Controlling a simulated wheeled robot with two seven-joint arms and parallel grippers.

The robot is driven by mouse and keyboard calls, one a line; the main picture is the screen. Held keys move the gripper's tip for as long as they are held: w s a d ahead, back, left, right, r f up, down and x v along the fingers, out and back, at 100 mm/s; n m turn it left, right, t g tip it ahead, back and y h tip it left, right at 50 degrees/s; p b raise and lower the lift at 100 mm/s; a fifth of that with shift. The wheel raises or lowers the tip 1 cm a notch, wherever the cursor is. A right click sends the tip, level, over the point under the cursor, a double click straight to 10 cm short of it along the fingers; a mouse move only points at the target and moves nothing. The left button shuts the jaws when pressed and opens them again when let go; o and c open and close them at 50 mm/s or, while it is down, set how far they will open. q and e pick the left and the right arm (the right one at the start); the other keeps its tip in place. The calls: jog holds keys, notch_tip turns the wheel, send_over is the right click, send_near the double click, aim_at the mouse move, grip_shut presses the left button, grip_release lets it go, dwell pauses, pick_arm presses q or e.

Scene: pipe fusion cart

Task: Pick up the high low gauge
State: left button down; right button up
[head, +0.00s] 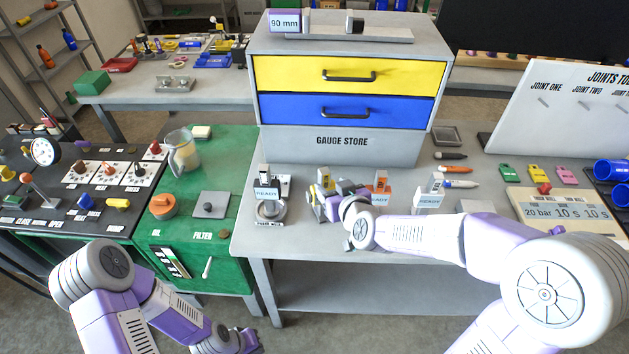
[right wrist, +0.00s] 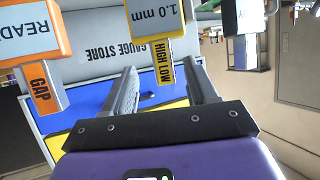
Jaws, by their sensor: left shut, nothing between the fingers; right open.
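The high low gauge (right wrist: 165,72) is yellow, with a "HIGH LOW" label on its stem and a "1.0 mm" face. In the right wrist view its stem shows between the fingertips of my right gripper (right wrist: 162,80), which is open; I cannot tell whether either finger touches it. In the head view the gauge (head: 323,186) is on the grey bench top, partly hidden by my right gripper (head: 333,194). My left gripper (head: 248,341) is shut and empty, low in front of the green cabinet.
The orange gap gauge (right wrist: 40,88) stands close beside the high low gauge; it also shows in the head view (head: 382,184). Other gauges with "READY" tags stand left (head: 268,193) and right (head: 430,197). The gauge store (head: 342,143) rises behind.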

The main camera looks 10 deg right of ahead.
aim_at(322, 170)
jog(key=shift+w+r, duration=0.3)
jog(key=shift+r, duration=0.55)
jog(key=shift+w+r+t, duration=0.1)
jog(key=shift+r+t, duration=0.05)
jog(key=shift+t, duration=0.15)
jog(key=shift+w+f, duration=0.25)
jog(key=shift+w, duration=0.05)
jog(key=x, duration=0.1)
jog(key=b+x, duration=0.1)
jog(key=x, duration=0.3)
jog(key=shift+a+f+b, duration=0.15)
jog(key=shift+a+b, duration=0.15)
jog(key=shift+b, duration=0.1)
jog(key=shift+w+f, duration=0.1)
jog(key=shift+w, duration=0.4)
grip_shut()
